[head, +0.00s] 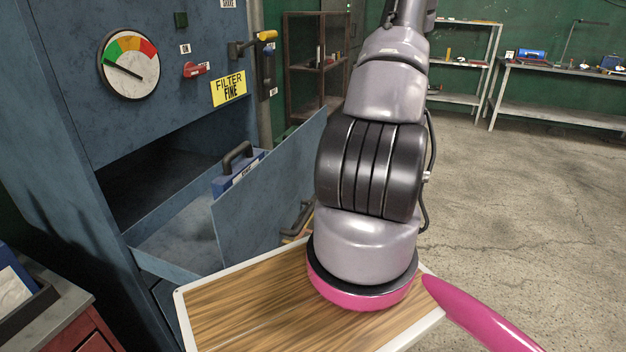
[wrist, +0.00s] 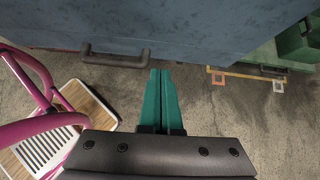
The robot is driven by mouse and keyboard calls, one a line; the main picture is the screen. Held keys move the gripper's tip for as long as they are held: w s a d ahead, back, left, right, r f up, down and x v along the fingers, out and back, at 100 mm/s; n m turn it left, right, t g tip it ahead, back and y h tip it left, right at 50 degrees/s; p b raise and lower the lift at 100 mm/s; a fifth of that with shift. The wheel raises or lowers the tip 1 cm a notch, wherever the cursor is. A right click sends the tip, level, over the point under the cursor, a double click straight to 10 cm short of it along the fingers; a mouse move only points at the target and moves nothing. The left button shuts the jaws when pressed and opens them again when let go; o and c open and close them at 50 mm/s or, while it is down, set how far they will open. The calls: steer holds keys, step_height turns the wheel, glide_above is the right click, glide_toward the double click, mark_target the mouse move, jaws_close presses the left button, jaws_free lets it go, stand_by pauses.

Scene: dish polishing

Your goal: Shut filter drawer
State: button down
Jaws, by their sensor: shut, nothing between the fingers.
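The filter drawer (head: 262,195) stands pulled out of the blue cabinet (head: 60,95), with a dark opening behind it. Its front panel fills the top of the wrist view (wrist: 200,25). Its dark bar handle (wrist: 115,54) is on the panel's lower part there, left of my fingers; part of it shows in the head view (head: 298,219). A blue filter (head: 238,172) with a black handle sits in the drawer. My gripper (wrist: 160,72) is shut and empty, its teal fingertips near the panel's lower edge; touching or not, I cannot tell. My arm hides it in the head view.
A yellow "FILTER FINE" label (head: 229,89), a red switch (head: 196,69) and a round gauge (head: 129,64) are on the cabinet. A red chest (head: 95,330) stands at the lower left. Shelves (head: 465,60) and a workbench (head: 560,85) stand behind. Open floor (head: 530,190) lies to the right.

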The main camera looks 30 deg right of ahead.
glide_toward(305, 180)
steer(key=shift+x, duration=3)
steer(key=shift+w+f, duration=0.1)
steer(key=w+a, duration=0.9)
steer(key=w, duration=0.3)
steer(key=w+a, duration=1)
steer(key=w, duration=0.3)
steer(key=shift+a, duration=0.2)
